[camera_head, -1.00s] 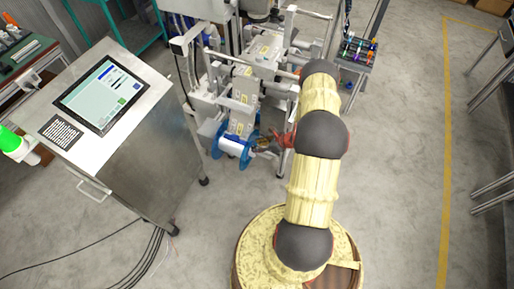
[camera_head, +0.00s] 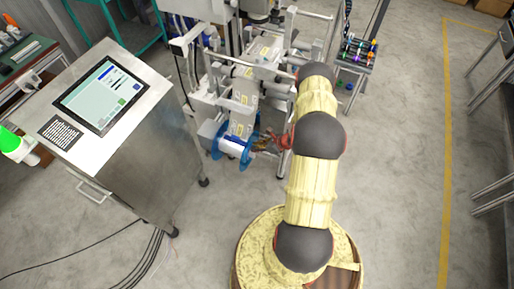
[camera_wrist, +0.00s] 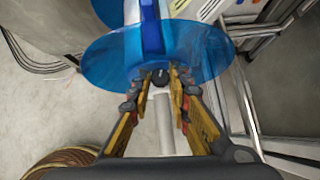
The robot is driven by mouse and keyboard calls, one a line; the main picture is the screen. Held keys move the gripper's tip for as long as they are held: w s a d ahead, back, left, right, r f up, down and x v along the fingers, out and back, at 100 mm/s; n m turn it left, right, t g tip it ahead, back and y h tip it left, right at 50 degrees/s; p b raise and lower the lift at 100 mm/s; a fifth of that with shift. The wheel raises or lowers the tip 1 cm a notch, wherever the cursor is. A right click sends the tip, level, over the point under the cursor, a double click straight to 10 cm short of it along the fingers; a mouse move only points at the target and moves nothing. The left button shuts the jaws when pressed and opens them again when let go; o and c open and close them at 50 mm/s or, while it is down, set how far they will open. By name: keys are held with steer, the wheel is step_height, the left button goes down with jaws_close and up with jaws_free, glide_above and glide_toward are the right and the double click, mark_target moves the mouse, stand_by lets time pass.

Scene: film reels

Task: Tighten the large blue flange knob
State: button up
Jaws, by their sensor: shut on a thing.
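A reel with two blue flange discs (camera_head: 234,158) and a white core sits low on the grey machine in the head view. In the wrist view the near blue flange (camera_wrist: 205,50) is seen close up, with the far disc behind it. My gripper (camera_wrist: 160,84) is at the middle of the near flange, its two yellow-and-dark fingers on either side of the hub. It is shut on the knob at the flange's centre. The fingers hide most of the knob; a small dark round part (camera_wrist: 158,77) shows between them. In the head view my gripper (camera_head: 264,144) is right of the reel.
A grey shaft (camera_wrist: 164,125) runs between my fingers in the wrist view. Metal frame bars (camera_wrist: 240,105) stand close on the right. A steel console with a screen (camera_head: 103,94) stands left of the machine. Open floor (camera_head: 395,180) lies to the right.

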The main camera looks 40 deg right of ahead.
jaws_close()
steer(key=shift+a+m+h+b, duration=0.2)
steer(key=shift+m+h+b, duration=0.35)
steer(key=shift+m+h, duration=0.45)
steer(key=shift+a+m+h+b, duration=0.15)
steer(key=shift+m+h+b, duration=0.45)
steer(key=shift+m, duration=0.7)
steer(key=o, duration=0.8)
jaws_free()
steer(key=shift+c, duration=0.2)
steer(key=shift+d+r+n+p, duration=0.1)
steer(key=shift+n+p, duration=0.2)
steer(key=shift+p, duration=0.05)
